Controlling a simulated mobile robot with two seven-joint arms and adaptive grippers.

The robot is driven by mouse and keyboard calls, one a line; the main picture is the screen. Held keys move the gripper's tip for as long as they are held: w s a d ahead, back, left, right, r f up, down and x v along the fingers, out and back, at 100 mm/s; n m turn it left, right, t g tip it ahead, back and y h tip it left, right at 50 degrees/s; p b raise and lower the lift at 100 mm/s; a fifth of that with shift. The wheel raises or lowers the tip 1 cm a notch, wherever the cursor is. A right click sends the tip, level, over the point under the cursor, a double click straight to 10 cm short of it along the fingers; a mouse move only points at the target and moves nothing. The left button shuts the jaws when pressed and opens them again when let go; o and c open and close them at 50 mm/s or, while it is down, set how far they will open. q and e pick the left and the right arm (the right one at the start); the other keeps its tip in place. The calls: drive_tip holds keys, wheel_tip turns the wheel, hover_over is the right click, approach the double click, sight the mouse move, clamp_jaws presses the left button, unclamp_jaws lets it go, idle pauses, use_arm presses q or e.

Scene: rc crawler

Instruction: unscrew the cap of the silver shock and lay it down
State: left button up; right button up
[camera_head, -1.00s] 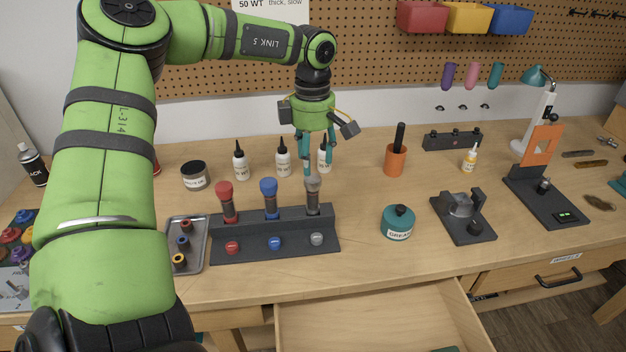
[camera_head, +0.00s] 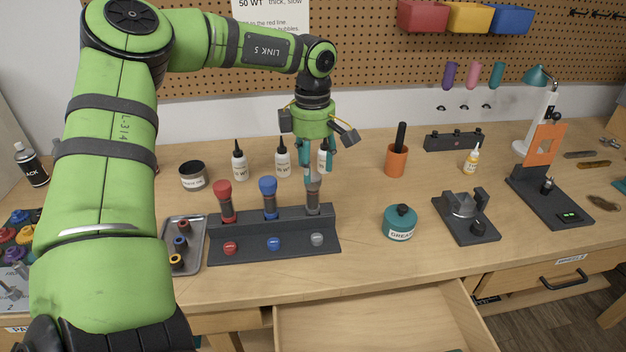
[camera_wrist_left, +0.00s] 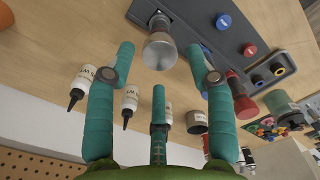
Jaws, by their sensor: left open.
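The silver shock (camera_head: 313,203) stands upright in the right-hand place of a dark rack (camera_head: 240,247), with a grey cap on top. My left gripper (camera_head: 314,176) points down just above this cap, its teal fingers open. In the left wrist view the silver shock's cap (camera_wrist_left: 160,51) sits ahead of the spread fingers (camera_wrist_left: 162,75), with a gap visible around it. In the head view the fingers partly hide the cap. The right gripper is not in view.
Red (camera_head: 224,201) and blue (camera_head: 269,196) shocks stand in the same rack. A grey tray (camera_head: 196,262) with small parts lies left of it. White bottles (camera_head: 239,160) stand behind. A grease jar (camera_head: 399,224) is to the right, with bare table between. A drawer (camera_head: 380,318) is open in front.

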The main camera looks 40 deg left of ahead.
sight(313, 180)
use_arm(q)
drive_tip(key=shift+f+b, duration=0.9)
drive_tip(key=shift+f, duration=0.3)
drive_tip(key=shift+c, duration=0.4)
drive_tip(key=c, duration=1)
drive_tip(key=shift+o, duration=0.2)
drive_tip(key=shift+f+n+b, duration=0.15)
drive_tip(key=shift+n+b, duration=0.5)
drive_tip(key=shift+n, duration=0.15)
drive_tip(key=shift+n+b, duration=0.5)
drive_tip(key=shift+n, duration=0.5)
drive_tip(key=shift+r+n, duration=0.2)
drive_tip(key=shift+n, duration=0.2)
